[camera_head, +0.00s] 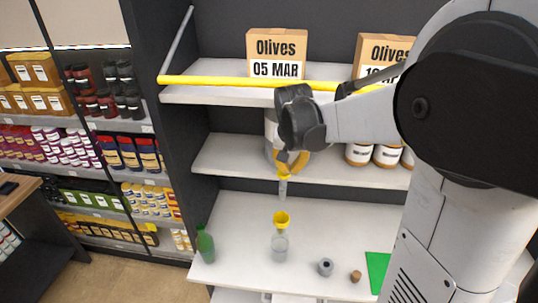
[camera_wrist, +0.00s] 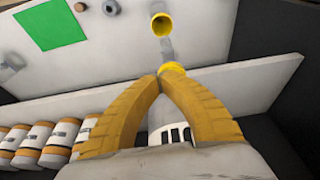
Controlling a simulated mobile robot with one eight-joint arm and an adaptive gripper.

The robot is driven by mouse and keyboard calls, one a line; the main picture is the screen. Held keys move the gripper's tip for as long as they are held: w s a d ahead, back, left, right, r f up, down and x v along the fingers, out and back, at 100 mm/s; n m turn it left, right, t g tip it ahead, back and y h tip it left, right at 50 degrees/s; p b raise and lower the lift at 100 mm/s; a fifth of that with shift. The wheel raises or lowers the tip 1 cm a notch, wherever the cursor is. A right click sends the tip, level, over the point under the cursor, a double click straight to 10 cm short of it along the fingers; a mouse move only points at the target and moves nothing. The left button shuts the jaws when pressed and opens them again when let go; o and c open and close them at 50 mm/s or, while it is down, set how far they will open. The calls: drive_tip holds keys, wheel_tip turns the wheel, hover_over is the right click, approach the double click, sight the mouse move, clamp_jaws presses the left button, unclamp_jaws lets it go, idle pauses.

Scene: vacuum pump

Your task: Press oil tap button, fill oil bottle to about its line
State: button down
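A clear oil bottle (camera_head: 279,248) with a yellow funnel (camera_head: 281,219) in its neck stands upright on the lower white shelf. I cannot make out its line or any oil level. The yellow oil tap (camera_head: 284,177) with a grey spout sits above the funnel, at the shelf edge. Its grey container (camera_head: 271,130) is partly hidden by my arm. My gripper (camera_head: 286,163) is just above the tap. In the wrist view its orange fingers (camera_wrist: 160,78) meet at the tips, right at the yellow tap (camera_wrist: 172,69); contact is unclear. The funnel (camera_wrist: 161,24) shows beyond.
A green bottle (camera_head: 205,244) stands left of the oil bottle. A grey ring-like part (camera_head: 326,267), a cork (camera_head: 355,276) and a green mat (camera_head: 377,272) lie to the right. Jars (camera_head: 387,156) line the middle shelf. A yellow bar (camera_head: 215,81) crosses above.

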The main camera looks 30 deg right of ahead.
sight(289, 176)
drive_tip(key=shift+d+f, duration=0.1)
drive_tip(key=shift+f, duration=0.4)
wheel_tip(289, 176, down, 2)
drive_tip(key=shift+f+b, duration=0.1)
drive_tip(key=shift+b, duration=1.05)
idle(6.2)
